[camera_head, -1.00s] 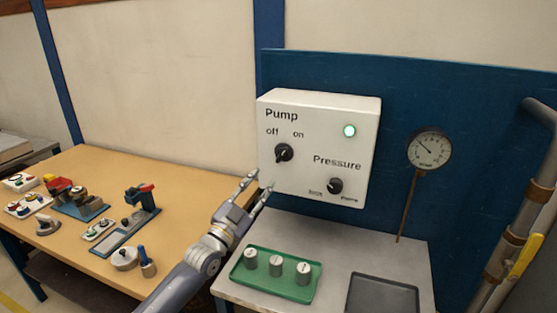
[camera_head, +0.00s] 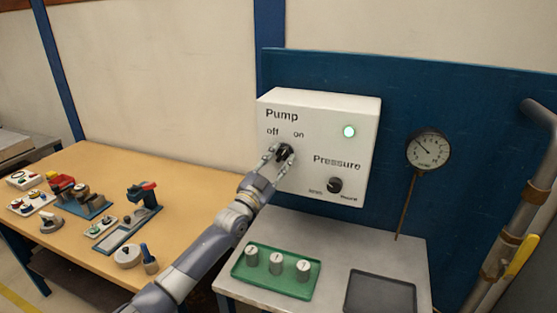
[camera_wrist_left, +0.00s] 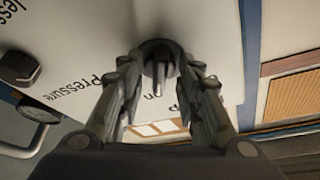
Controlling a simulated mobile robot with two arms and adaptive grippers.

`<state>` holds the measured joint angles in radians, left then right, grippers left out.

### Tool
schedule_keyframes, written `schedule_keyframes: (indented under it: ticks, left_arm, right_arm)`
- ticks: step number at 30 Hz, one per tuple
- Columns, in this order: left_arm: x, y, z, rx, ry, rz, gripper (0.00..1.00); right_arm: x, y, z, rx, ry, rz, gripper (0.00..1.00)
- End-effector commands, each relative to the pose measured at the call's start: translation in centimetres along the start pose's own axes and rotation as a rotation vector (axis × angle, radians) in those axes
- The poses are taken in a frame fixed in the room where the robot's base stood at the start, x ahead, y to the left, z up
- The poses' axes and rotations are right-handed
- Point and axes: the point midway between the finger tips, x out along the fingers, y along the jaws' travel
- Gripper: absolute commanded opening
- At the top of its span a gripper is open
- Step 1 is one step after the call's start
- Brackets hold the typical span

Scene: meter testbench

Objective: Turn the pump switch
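The white control box (camera_head: 318,120) is mounted on the blue panel, with a black pump knob (camera_head: 285,151) below the "off" and "on" labels. My left gripper (camera_head: 277,153) is at this knob, its two fingers apart on either side of it. In the left wrist view the dark knob (camera_wrist_left: 159,57) with its raised grip sits between the open fingertips (camera_wrist_left: 161,72), and a small gap seems to show on each side. The fingers partly cover the knob in the head view, so its setting is hard to read. My right gripper is not in view.
A green light (camera_head: 348,132) is lit on the box. The black pressure knob (camera_head: 335,185) is lower right of the pump knob. A gauge (camera_head: 428,150) stands to the right. A green tray (camera_head: 262,279) with metal cylinders lies below; a wooden table (camera_head: 185,178) is left.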

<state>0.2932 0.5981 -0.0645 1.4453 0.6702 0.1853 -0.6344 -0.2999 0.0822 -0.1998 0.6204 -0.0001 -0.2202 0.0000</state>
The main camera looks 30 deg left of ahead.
Motion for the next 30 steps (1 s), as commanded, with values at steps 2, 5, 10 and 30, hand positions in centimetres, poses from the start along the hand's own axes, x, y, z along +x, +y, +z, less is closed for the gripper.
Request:
schedule_keyframes:
  ticks: [2, 5, 10, 30]
  left_arm:
    - [-0.02, 0.01, 0.01, 0.0, 0.0, 0.0, 0.33]
    - [-0.03, 0.02, 0.01, 0.0, 0.0, 0.0, 0.17]
    - [-0.04, 0.02, 0.01, 0.0, 0.0, 0.0, 0.0]
    - [-0.02, 0.29, -0.08, -0.231, -0.001, -0.095, 0.0]
  right_arm:
    - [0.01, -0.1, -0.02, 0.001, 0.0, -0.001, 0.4]
    - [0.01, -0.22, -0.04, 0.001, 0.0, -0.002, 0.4]
    - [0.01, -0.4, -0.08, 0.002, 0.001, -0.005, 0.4]
    - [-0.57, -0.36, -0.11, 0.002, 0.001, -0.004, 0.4]
